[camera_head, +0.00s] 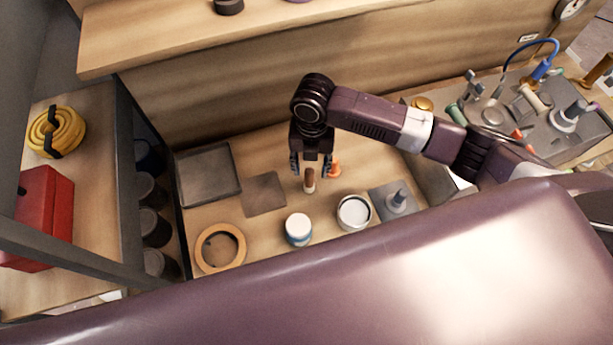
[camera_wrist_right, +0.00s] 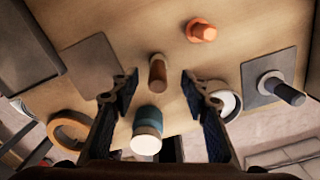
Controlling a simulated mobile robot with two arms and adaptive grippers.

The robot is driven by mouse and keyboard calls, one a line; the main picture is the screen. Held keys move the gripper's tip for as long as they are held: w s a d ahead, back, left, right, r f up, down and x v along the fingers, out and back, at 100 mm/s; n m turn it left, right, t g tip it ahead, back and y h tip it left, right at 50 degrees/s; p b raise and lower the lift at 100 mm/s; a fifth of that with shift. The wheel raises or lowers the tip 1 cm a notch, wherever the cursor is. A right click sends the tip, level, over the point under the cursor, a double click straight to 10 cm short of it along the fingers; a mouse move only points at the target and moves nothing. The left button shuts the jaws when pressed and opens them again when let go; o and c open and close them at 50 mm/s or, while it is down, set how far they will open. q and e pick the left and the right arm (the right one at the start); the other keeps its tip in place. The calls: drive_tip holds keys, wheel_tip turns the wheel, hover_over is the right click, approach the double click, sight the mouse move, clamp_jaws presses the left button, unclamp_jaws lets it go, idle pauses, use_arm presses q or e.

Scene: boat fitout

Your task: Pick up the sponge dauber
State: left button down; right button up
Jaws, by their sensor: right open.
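The sponge dauber, as I take it, is the small brown cylinder with a pale end (camera_head: 309,184) standing on the wooden bench. It also shows in the right wrist view (camera_wrist_right: 157,72). My right gripper (camera_head: 310,168) is open and points down over it, its fingers to either side in the picture. In the wrist view the dauber appears between and just beyond the fingertips (camera_wrist_right: 160,88). I cannot tell the exact height gap, and the dauber's top is partly hidden by the gripper in the head view. My left gripper is not in view.
An orange cone-like piece (camera_head: 334,169) stands close right of the dauber. Nearby are a blue-and-white jar (camera_head: 298,229), an open round tin (camera_head: 354,212), a grey plate with a post (camera_head: 395,201), a wooden ring (camera_head: 220,265), a flat grey square (camera_head: 264,195) and a tray (camera_head: 181,193).

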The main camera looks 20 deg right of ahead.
sight(309, 181)
drive_tip(key=shift+d+f, duration=0.15)
drive_tip(key=shift+f, duration=0.15)
wheel_tip(309, 181, down, 2)
drive_tip(key=shift+f+p, duration=0.2)
drive_tip(key=shift+p, duration=0.25)
drive_tip(key=f, duration=0.2)
drive_tip(key=f+p, duration=0.1)
drive_tip(key=shift+a+f, duration=0.2)
drive_tip(key=shift+a, duration=0.05)
drive_tip(key=shift+f, duration=0.55)
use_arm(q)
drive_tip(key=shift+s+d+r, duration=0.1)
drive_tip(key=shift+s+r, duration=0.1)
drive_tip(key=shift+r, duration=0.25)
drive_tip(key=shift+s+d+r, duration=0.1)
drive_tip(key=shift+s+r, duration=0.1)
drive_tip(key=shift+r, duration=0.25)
use_arm(e)
drive_tip(key=shift+c, duration=0.6)
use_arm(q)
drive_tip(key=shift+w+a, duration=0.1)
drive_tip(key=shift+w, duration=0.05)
use_arm(e)
clamp_jaws()
